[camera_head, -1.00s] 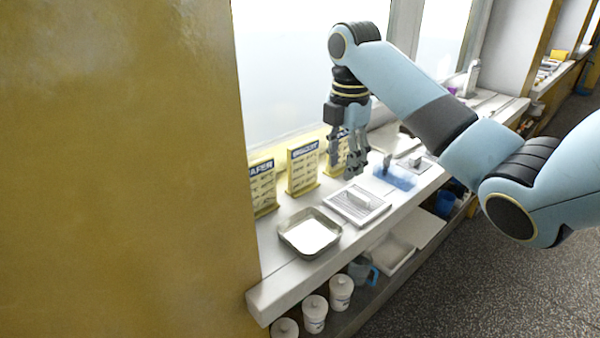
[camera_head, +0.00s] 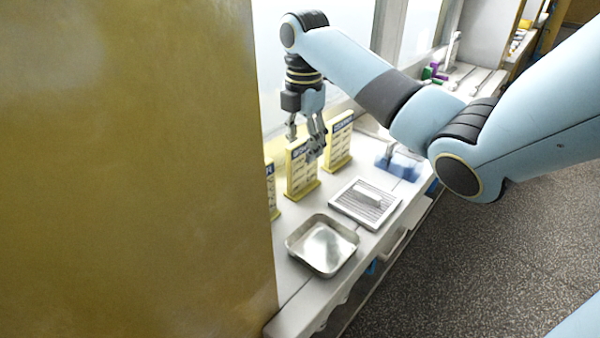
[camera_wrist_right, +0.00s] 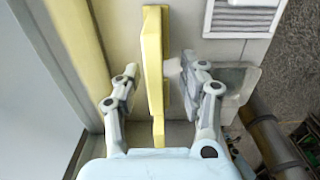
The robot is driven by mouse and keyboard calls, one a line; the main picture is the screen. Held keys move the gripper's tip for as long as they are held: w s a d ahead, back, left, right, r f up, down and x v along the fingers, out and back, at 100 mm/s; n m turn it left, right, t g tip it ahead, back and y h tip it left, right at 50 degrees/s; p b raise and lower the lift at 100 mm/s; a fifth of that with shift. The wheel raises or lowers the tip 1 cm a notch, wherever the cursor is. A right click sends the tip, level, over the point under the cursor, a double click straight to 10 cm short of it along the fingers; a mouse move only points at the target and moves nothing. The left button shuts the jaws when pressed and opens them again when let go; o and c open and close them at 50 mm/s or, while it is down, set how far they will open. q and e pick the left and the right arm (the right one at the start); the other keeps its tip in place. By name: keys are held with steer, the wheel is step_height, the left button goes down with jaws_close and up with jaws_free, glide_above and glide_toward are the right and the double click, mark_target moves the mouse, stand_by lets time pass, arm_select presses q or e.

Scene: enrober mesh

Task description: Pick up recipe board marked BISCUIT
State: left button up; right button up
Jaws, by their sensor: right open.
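The BISCUIT recipe board (camera_head: 301,180) is a yellow upright board with a blue header and a pale lined face. It is the middle one of three on the white counter; the header is partly hidden by my fingers now. My right gripper (camera_head: 303,146) points down at its top and is open. My left gripper is not in view.
Another yellow board (camera_head: 340,142) stands to the right, and one (camera_head: 271,190) to the left is partly hidden by the ochre wall (camera_head: 140,170). A metal tray (camera_head: 322,245) and a ribbed grey plate (camera_head: 366,203) lie in front. A blue item (camera_head: 398,167) lies farther right. A window is behind.

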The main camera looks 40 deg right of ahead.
mark_target(303, 186)
steer(key=f, duration=0.6)
steer(key=shift+w+d+f, duration=0.15)
steer(key=shift+w+f, duration=0.1)
steer(key=shift+f, duration=0.1)
jaws_close()
